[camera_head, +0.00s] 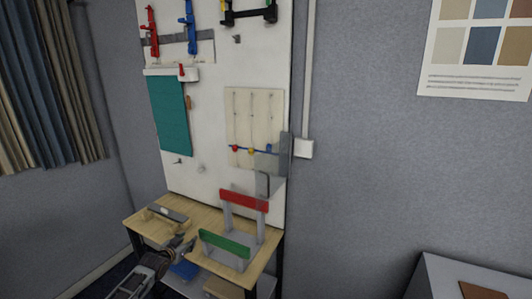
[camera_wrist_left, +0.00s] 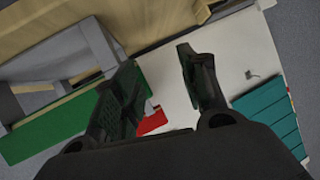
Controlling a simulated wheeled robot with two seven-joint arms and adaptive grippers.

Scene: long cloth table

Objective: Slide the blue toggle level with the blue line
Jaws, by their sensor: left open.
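The pale panel (camera_head: 255,107) hangs on the white board and has thin vertical slots or cords. The blue toggle (camera_head: 268,148) is at its lower right, by a thin dark blue line (camera_head: 242,149) across the panel; I cannot tell whether they are level. A red toggle (camera_head: 235,148) and a yellow toggle (camera_head: 251,152) sit to its left. My left gripper (camera_head: 187,243) is low over the bench, well below and left of the panel. In the left wrist view the left gripper (camera_wrist_left: 156,56) is open, with nothing between its fingers. My right gripper is not visible.
The wooden bench (camera_head: 205,222) bears a rack with a green bar (camera_head: 224,244) and a red bar (camera_head: 243,200), close right of my left gripper. A grey plate-like thing (camera_head: 271,164) overlaps the panel's lower right. A teal sheet (camera_head: 169,115) hangs at left.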

